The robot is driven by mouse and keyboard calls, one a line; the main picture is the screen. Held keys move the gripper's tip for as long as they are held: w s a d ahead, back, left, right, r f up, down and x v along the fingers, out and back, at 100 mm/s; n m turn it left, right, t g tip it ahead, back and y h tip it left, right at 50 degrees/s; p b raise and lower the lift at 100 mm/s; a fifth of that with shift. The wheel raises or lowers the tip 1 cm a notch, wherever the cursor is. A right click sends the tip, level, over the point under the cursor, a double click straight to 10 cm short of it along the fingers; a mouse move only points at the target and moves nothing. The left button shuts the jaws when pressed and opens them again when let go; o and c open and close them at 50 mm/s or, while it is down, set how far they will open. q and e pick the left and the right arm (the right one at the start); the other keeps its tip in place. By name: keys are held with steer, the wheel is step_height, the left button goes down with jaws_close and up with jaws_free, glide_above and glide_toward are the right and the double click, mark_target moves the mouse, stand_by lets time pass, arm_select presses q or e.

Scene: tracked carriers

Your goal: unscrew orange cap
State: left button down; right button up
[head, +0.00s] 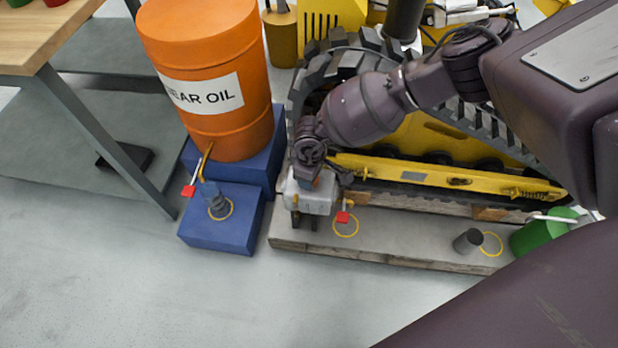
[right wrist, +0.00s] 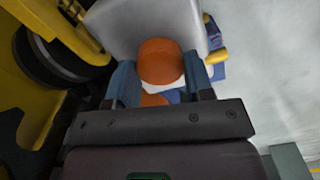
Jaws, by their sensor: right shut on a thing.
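The orange cap (right wrist: 160,62) sits between the two blue fingers of my right gripper (right wrist: 159,78), in the right wrist view. A second orange patch shows just below it, partly hidden. The cap is against a pale grey block-like body (right wrist: 145,22), which also shows in the head view (head: 312,200) at the front left of the tracked carrier. My right gripper (head: 316,182) reaches down onto that body from above and is shut on the cap. The cap is mostly hidden by the gripper in the head view. My left gripper is not in view.
The carrier's yellow frame (head: 420,173) and black track (head: 325,62) lie just behind. A grey platform (head: 390,228) holds a dark cylinder (head: 467,241) and green bucket (head: 540,235). The front floor is clear.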

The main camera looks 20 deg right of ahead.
steer(key=shift+f+n, duration=0.2)
steer(key=shift+n, duration=0.4)
steer(key=shift+s+f+n+b, duration=0.1)
steer(key=shift+f+n+b, duration=0.1)
steer(key=shift+n+b, duration=0.8)
steer(key=shift+r, duration=0.1)
steer(key=shift+c, duration=0.3)
steer(key=shift+r+n+b, duration=0.1)
steer(key=shift+n+b, duration=0.4)
steer(key=shift+b, duration=0.5)
steer(key=shift+a+r, duration=0.1)
steer(key=shift+a, duration=0.1)
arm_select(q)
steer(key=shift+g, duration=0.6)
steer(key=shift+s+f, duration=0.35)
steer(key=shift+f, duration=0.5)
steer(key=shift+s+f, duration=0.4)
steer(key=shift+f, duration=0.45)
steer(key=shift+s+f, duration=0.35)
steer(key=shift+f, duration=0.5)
arm_select(e)
steer(key=shift+s+a+n, duration=0.2)
steer(key=shift+n, duration=0.2)
steer(key=shift+w+d, duration=0.15)
steer(key=shift+d, duration=0.05)
steer(key=o, duration=0.9)
steer(key=shift+w+d, duration=0.1)
